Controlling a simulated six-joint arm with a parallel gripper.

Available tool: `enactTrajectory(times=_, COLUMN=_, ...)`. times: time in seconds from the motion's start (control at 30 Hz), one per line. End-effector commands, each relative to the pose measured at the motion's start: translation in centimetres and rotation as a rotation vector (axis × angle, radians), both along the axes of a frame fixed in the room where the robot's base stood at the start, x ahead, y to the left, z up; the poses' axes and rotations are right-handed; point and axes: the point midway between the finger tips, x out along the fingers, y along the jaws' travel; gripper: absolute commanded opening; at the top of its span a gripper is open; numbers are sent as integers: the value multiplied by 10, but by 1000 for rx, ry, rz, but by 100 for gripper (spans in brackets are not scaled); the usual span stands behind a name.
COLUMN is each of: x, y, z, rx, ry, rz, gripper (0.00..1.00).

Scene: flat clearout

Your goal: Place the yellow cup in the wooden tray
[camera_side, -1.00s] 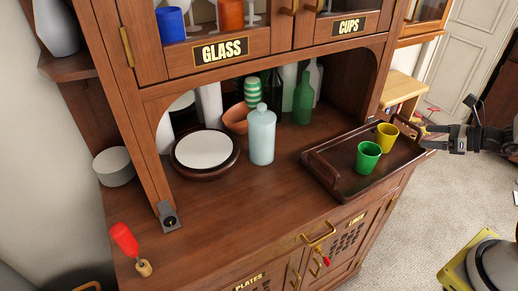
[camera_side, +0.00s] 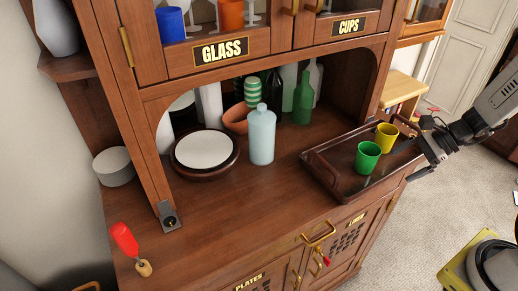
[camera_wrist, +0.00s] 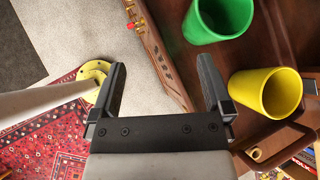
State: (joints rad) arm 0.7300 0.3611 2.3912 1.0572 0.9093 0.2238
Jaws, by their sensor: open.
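The yellow cup (camera_side: 386,137) stands upright inside the wooden tray (camera_side: 318,172), near its right end. It also shows in the wrist view (camera_wrist: 266,92), just right of my gripper's right finger. A green cup (camera_side: 367,157) stands in the tray beside it, to its lower left in the side view, and at the top of the wrist view (camera_wrist: 217,18). My gripper (camera_side: 420,150) is at the tray's right end. In the wrist view my gripper (camera_wrist: 160,85) has its fingers wide apart with nothing between them; carpet and the cabinet's edge show beyond.
The tray sits at the counter's right edge. A pale bottle (camera_side: 262,135), a dark round dish with a white top (camera_side: 206,150) and a terracotta bowl (camera_side: 236,120) stand further left.

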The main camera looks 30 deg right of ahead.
Motion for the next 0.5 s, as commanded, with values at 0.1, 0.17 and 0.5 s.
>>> enactTrajectory(times=0.1, x=-10, y=24, z=-3, rx=-156, ry=-3, rz=259, gripper=100)
enactTrajectory(times=0.17, x=-15, y=32, z=-4, rx=-237, ry=-12, rz=389, gripper=100)
enactTrajectory(times=0.5, x=-22, y=61, z=0, rx=-689, ry=-191, rz=1107, gripper=100)
